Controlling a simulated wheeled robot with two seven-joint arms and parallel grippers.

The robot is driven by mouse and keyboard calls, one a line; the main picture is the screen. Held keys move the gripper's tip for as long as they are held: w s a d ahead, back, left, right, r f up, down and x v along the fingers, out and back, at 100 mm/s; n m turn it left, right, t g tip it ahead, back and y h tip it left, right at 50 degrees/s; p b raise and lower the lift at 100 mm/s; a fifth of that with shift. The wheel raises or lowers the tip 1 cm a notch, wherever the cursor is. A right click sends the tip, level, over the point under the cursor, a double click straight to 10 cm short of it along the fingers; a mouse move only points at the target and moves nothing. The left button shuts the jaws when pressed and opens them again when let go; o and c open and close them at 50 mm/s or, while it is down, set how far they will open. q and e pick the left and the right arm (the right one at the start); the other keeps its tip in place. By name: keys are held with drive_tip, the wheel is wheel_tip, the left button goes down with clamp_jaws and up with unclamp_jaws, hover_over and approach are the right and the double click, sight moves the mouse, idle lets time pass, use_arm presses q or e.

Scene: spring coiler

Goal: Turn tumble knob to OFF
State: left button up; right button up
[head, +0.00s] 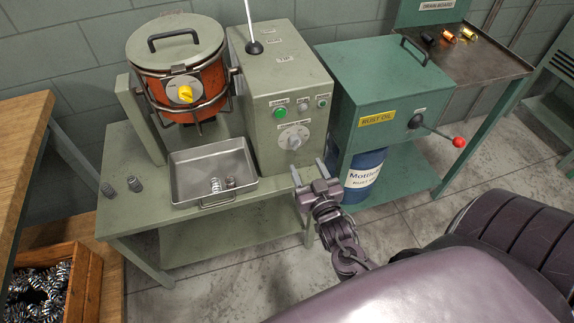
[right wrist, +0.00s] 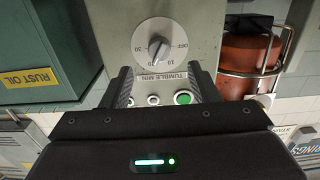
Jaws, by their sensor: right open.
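The tumble knob (head: 293,140) is a grey knob on a round white dial, low on the front of the grey-green control box (head: 262,120). In the right wrist view the knob (right wrist: 157,47) shows close up, its dial marked OFF, 10, 20 and 30. My left gripper is out of view.
A green start button (head: 280,113) and smaller buttons sit above the dial. The green rust oil box (head: 390,95), with a red-balled lever (head: 458,142), stands right.

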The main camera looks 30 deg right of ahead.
sight(297, 147)
drive_tip(key=x, duration=0.3)
drive_tip(key=shift+w+d+r, duration=0.15)
drive_tip(key=shift+w+r, duration=0.05)
drive_tip(key=shift+r, duration=0.05)
drive_tip(key=x, duration=0.3)
drive_tip(key=shift+w+p, duration=0.25)
drive_tip(key=shift+p, duration=0.05)
drive_tip(key=shift+w+d+f, duration=0.1)
drive_tip(key=shift+w+d, duration=0.05)
drive_tip(key=shift+w, duration=0.35)
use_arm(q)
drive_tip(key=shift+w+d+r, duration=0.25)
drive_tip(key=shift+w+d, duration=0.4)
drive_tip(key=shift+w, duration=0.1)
use_arm(e)
drive_tip(key=c, duration=1)
